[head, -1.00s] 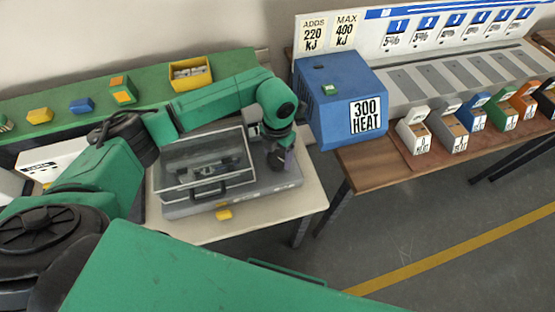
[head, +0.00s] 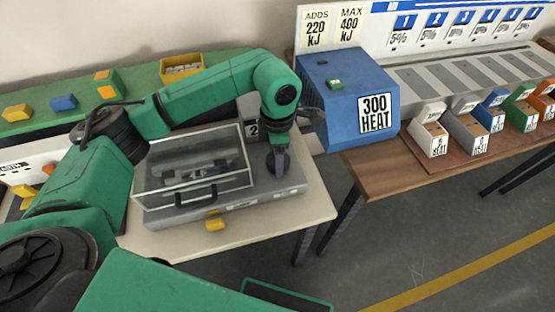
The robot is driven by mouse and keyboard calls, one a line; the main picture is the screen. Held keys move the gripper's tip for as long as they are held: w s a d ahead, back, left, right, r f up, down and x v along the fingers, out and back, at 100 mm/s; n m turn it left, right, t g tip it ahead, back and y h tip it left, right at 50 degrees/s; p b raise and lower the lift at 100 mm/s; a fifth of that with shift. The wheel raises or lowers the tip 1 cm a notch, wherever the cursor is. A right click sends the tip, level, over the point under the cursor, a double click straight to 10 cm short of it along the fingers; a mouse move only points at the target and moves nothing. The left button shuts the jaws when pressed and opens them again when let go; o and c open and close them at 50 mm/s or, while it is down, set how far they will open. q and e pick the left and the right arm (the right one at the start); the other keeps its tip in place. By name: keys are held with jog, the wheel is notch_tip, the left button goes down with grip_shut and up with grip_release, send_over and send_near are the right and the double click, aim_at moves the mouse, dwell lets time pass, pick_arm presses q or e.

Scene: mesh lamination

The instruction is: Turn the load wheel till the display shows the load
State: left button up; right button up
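A grey machine (head: 240,205) with a clear-lidded case and black handle stands on the pale table. My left gripper (head: 279,172) points down at the machine's right end, on or just above a dark round part that looks like the load wheel (head: 270,165). The gripper and wrist cover most of that wheel, and I cannot tell whether the fingers are open or shut. My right gripper is not in view.
A blue box (head: 345,100) marked "300 HEAT" stands just right of my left arm. Several labelled bins (head: 427,132) stand on the wooden bench (head: 385,165). A green shelf (head: 140,92) runs behind.

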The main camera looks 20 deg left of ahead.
pick_arm(q)
jog(key=shift+r+m, duration=0.15)
jog(key=shift+m, duration=0.15)
jog(key=o, duration=1.3)
notch_tip(320, 180, up, 14)
jog(key=shift+r+b, duration=0.25)
jog(key=shift+b, duration=0.5)
